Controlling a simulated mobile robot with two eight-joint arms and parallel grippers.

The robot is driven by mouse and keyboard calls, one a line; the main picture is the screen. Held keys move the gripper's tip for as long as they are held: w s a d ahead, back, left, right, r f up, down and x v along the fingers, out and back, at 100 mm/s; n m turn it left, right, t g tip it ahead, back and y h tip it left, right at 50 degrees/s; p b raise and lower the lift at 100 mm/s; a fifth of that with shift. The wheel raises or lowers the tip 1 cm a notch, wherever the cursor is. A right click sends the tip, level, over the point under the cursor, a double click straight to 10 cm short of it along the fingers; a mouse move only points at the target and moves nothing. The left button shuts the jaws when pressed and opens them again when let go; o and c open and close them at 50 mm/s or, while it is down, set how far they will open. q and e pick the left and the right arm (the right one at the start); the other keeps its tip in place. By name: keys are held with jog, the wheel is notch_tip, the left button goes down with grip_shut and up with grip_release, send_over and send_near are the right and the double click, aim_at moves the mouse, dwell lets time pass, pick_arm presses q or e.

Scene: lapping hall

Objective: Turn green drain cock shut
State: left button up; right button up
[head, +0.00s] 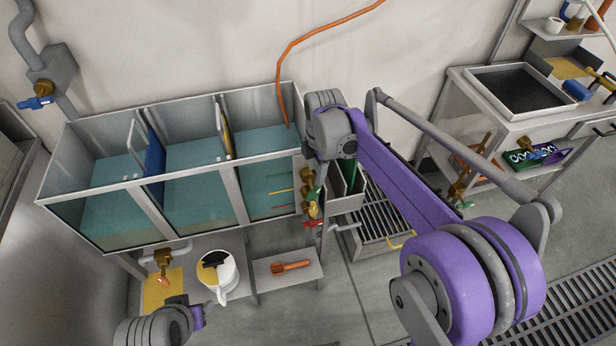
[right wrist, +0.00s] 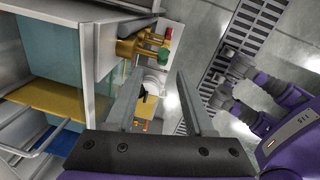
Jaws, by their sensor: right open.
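The green drain cock handle (head: 313,193) is on a brass valve at the right end of the water tank (head: 235,208). In the right wrist view the green handle (right wrist: 163,56) shows just past the fingertips, between their lines. A red-handled cock (head: 313,224) sits close by it, and its red end (right wrist: 169,33) also shows in the wrist view. My right gripper (right wrist: 160,72) is open and empty, apart from the green handle as far as I can tell. In the head view my right wrist hides its fingers. My left gripper (head: 199,314) is low, its fingers unclear.
A bench (head: 480,95) stands at the right.

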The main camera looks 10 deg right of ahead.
aim_at(315, 188)
jog(key=f, duration=0.6)
jog(key=f+b, duration=0.1)
jog(key=f, duration=0.3)
jog(key=shift+w+f, duration=0.1)
jog(key=shift+w, duration=0.15)
jog(key=shift+c, duration=0.2)
grip_shut()
